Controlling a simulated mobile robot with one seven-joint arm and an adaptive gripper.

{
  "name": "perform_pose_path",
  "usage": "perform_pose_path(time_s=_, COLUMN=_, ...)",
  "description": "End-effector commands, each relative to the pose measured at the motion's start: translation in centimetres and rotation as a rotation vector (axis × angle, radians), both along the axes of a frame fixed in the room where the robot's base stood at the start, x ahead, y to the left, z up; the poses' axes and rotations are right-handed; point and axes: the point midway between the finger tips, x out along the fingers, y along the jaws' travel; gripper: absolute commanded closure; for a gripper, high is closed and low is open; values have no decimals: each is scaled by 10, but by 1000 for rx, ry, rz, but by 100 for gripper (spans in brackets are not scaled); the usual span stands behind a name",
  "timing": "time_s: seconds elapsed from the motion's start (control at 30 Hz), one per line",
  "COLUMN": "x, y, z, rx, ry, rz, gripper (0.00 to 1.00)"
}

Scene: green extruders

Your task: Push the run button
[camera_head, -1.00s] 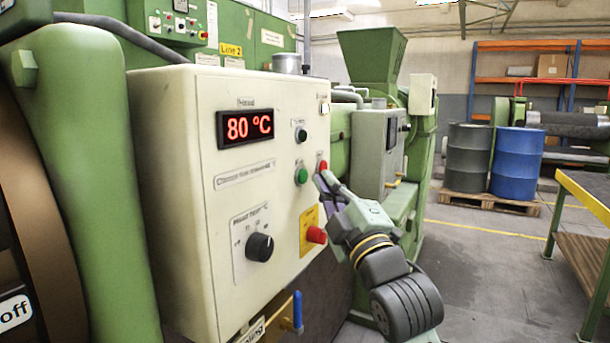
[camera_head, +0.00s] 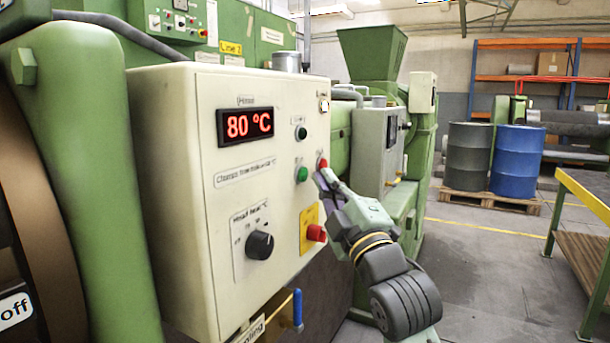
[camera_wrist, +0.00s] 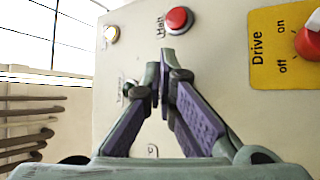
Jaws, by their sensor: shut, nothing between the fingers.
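The cream control panel (camera_head: 215,110) carries a dark green button (camera_head: 301,133), a brighter green button (camera_head: 302,174) below it and a red button (camera_head: 323,163) to the right. In the wrist view the red button (camera_wrist: 179,20) is marked "Halt". My gripper (camera_head: 322,177) is shut and empty, its tips close to the panel, just below the red button and right of the bright green one. In the wrist view the closed fingers (camera_wrist: 165,72) partly cover a dark button (camera_wrist: 130,88); the bright green button is hidden. Contact cannot be told.
A red drive switch (camera_head: 316,233) on a yellow plate (camera_head: 305,243) sticks out below my gripper. A black knob (camera_head: 260,245) and an "80 °C" display (camera_head: 245,126) are further left. A blue-handled valve (camera_head: 298,308) hangs under the panel. Open floor lies to the right.

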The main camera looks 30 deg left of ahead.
Motion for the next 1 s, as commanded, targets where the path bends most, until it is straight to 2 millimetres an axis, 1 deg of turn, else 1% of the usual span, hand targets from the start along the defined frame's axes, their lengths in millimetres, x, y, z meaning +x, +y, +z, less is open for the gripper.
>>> perform_pose_path(time_s=0.37, x=0, y=0, z=0, rx=0, ry=0, rz=0, gripper=100)
perform_pose_path(time_s=0.67, x=1, y=8, z=0, rx=1, ry=1, rz=0, gripper=100)
perform_pose_path(time_s=1.0, x=0, y=9, z=0, rx=0, ry=0, rz=0, gripper=100)
